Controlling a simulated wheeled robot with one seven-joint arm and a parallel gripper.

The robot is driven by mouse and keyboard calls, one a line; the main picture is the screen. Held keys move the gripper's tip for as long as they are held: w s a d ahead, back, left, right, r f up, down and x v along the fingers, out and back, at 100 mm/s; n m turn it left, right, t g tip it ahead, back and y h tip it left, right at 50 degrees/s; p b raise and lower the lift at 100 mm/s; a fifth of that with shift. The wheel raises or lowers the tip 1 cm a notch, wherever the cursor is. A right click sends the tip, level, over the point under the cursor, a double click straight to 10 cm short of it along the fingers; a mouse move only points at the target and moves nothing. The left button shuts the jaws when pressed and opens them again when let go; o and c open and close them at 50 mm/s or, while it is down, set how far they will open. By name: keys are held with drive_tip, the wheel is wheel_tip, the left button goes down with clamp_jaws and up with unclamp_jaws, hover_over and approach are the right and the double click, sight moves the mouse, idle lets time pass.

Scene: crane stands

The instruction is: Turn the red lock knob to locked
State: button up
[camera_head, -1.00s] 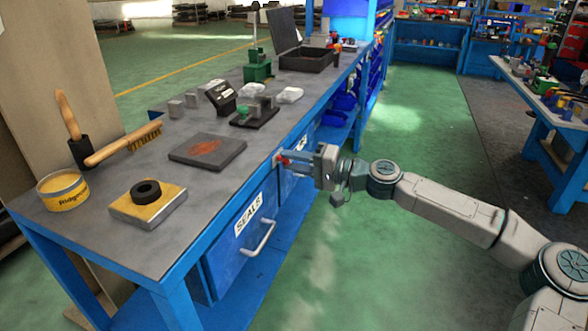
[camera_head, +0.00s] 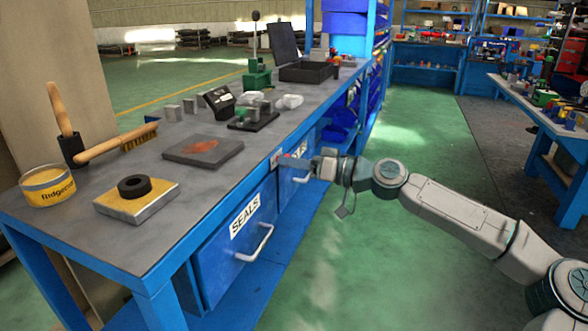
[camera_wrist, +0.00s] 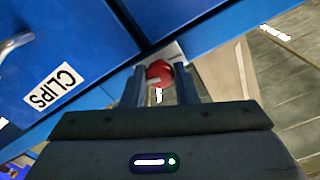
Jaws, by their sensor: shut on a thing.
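The red lock knob (camera_wrist: 158,71) shows in the wrist view between my two fingers, in front of a small pale plate (camera_wrist: 174,50) on the blue bench front. My gripper (camera_wrist: 160,84) is shut on the knob, a finger on each side. In the head view my gripper (camera_head: 292,161) reaches the bench's front edge from the right, and its fingers mostly cover the knob there. The knob's pointer and any lock markings are too small to read.
Under the bench top (camera_head: 120,240) are a SEALS drawer (camera_head: 215,255) and a CLIPS drawer (camera_wrist: 60,60) with protruding handles. The green floor at right is clear.

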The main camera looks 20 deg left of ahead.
drive_tip(key=shift+n+b, duration=0.3)
drive_tip(key=shift+n, duration=0.3)
drive_tip(key=o, duration=1)
drive_tip(key=d+p, duration=0.1)
drive_tip(key=d, duration=0.3)
drive_tip(key=d+p, duration=0.1)
drive_tip(key=d, duration=0.4)
drive_tip(key=s+d+p, duration=0.1)
drive_tip(key=d, duration=0.3)
drive_tip(key=shift+d, duration=0.4)
